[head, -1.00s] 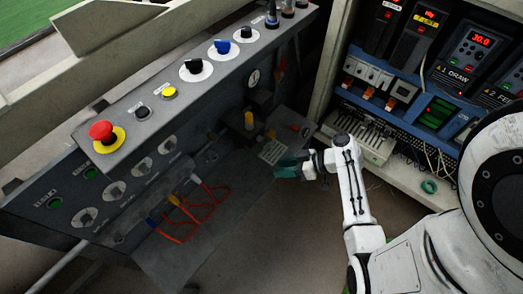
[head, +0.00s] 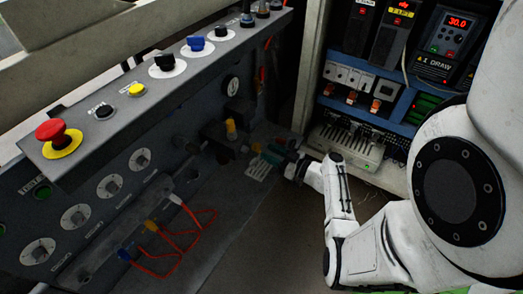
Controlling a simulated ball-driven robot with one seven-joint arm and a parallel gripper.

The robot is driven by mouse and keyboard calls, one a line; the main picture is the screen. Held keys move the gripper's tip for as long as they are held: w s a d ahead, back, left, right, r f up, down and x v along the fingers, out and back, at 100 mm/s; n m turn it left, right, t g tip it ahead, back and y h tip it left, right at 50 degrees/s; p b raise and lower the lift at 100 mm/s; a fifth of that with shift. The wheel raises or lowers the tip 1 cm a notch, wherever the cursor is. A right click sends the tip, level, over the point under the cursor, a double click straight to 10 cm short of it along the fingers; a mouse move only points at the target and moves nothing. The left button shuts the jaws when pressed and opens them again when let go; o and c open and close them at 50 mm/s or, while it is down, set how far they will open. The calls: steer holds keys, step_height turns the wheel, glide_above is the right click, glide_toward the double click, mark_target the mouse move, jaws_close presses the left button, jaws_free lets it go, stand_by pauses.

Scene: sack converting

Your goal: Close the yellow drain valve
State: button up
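A small upright yellow handle (head: 231,129), which looks like the drain valve, stands on dark fittings low on the grey machine, below a round gauge. Nothing is clearly seen held.
A control panel with a red emergency button (head: 51,131) and several knobs runs along the upper left. Red looped hoses (head: 180,240) hang at lower left. A white label (head: 259,171) lies below my fingers. An open electrical cabinet (head: 370,100) stands at right, close to my arm.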

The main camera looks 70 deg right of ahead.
mark_target(257, 147)
steer(key=shift+x, duration=2)
steer(key=c, duration=0.7)
